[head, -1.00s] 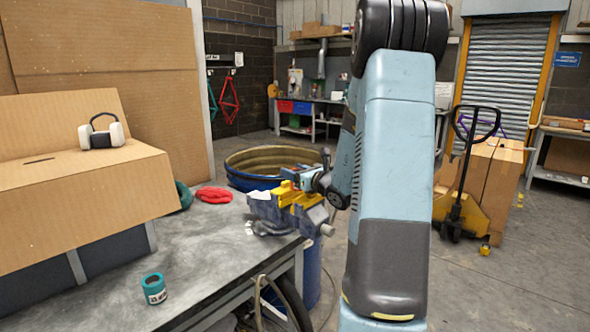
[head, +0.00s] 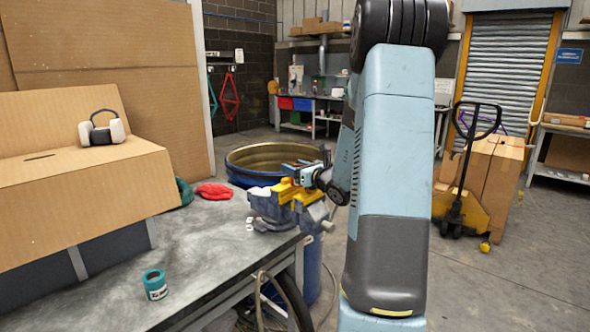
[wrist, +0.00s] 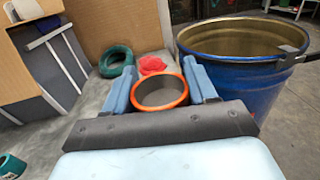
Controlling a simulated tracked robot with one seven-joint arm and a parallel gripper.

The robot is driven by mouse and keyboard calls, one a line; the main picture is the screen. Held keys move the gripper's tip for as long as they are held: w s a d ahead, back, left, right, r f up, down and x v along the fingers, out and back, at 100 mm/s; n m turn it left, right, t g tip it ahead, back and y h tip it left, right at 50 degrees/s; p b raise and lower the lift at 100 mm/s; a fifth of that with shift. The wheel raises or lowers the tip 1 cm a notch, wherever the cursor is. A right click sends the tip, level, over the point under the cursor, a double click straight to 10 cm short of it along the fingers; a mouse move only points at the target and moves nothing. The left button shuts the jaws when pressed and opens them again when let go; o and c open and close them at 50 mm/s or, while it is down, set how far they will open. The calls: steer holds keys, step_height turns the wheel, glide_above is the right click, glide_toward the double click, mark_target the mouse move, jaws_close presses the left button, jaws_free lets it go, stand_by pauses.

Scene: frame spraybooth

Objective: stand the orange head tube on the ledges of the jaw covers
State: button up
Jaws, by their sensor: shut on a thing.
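The orange head tube (wrist: 160,92) shows in the wrist view as a short open ring with an orange rim and a dark inside. My gripper (wrist: 162,84) is shut on it, with one blue finger on each side. In the head view my gripper (head: 299,172) is at the vise, over or beside the yellow jaw covers (head: 289,190). The tube cannot be made out there. The jaw covers sit on the blue-grey vise (head: 266,207) at the bench corner. Their ledges are hidden, and I cannot tell whether the tube touches them.
A large blue drum (head: 240,178) stands behind the vise. A red cloth (head: 213,191) and a green roll (wrist: 116,61) lie on the grey bench (head: 200,240). A teal tin (head: 155,284) stands near the front. A cardboard box (head: 85,175) fills the left.

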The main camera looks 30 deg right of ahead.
steer(key=shift+d+f, duration=0.1)
stand_by(0.6)
steer(key=o, duration=1.5)
steer(key=shift+s, duration=0.1)
steer(key=v, duration=1.3)
steer(key=shift+s, duration=0.35)
